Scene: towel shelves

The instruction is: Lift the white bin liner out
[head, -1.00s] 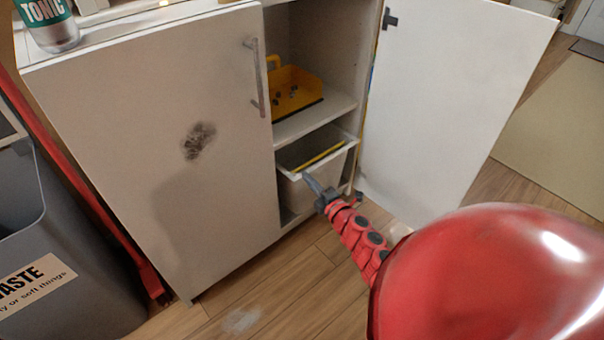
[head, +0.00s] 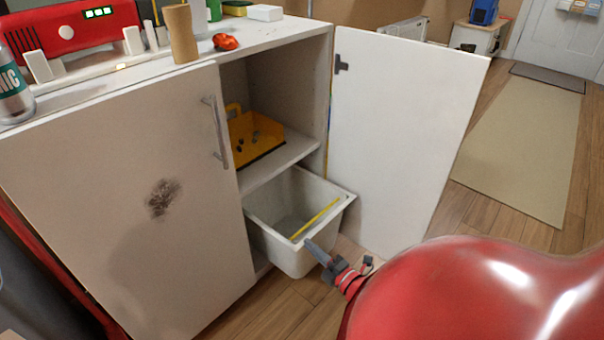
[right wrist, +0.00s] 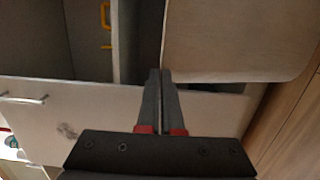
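The white bin liner (head: 285,258) is an open tub in the lower compartment of the cabinet. It sticks partly out past the cabinet front, tilted slightly. A thin yellow strip (head: 316,219) shows across its inside. My right gripper (head: 313,249) is at the tub's front rim. In the right wrist view my fingers (right wrist: 161,75) are close together on the rim, with the tub's pale front wall (right wrist: 235,40) to the right. My left gripper is not in view.
The right cabinet door (head: 405,130) stands open; the left door (head: 130,200) is closed. A yellow caddy (head: 252,135) sits on the shelf above the tub. Bottles and small items, including an orange-red one (head: 225,42), stand on the top. Wooden floor (head: 270,308) in front is clear.

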